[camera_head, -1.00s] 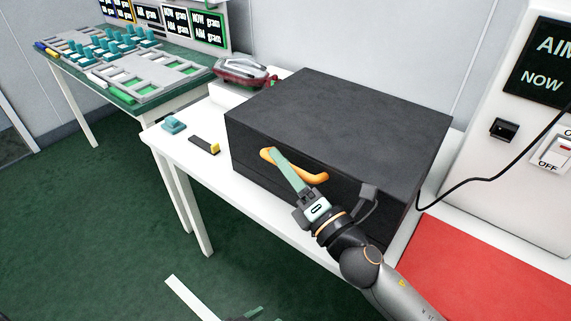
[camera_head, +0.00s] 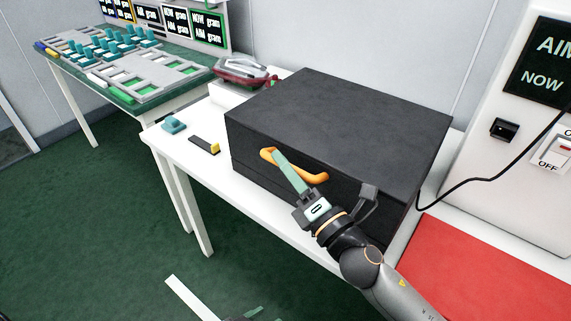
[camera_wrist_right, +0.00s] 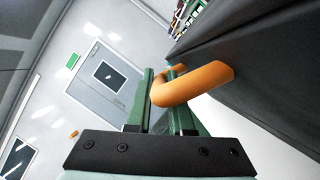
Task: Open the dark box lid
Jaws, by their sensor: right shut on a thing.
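A large dark box (camera_head: 335,115) stands on the white table with its lid down over the top. A thin seam shows low on its left front. An orange curved handle (camera_head: 313,177) sticks out from the front face, and it also shows in the right wrist view (camera_wrist_right: 205,82). My right gripper (camera_head: 277,157) reaches up from the lower right. Its pale green fingers are shut on the handle, one finger partly hidden behind it in the wrist view (camera_wrist_right: 160,100).
A teal block (camera_head: 174,125) and a dark strip with a yellow end (camera_head: 204,146) lie left of the box. A red and grey device (camera_head: 243,73) stands behind. A white machine (camera_head: 520,130) with a cable and a red mat (camera_head: 480,275) are at right.

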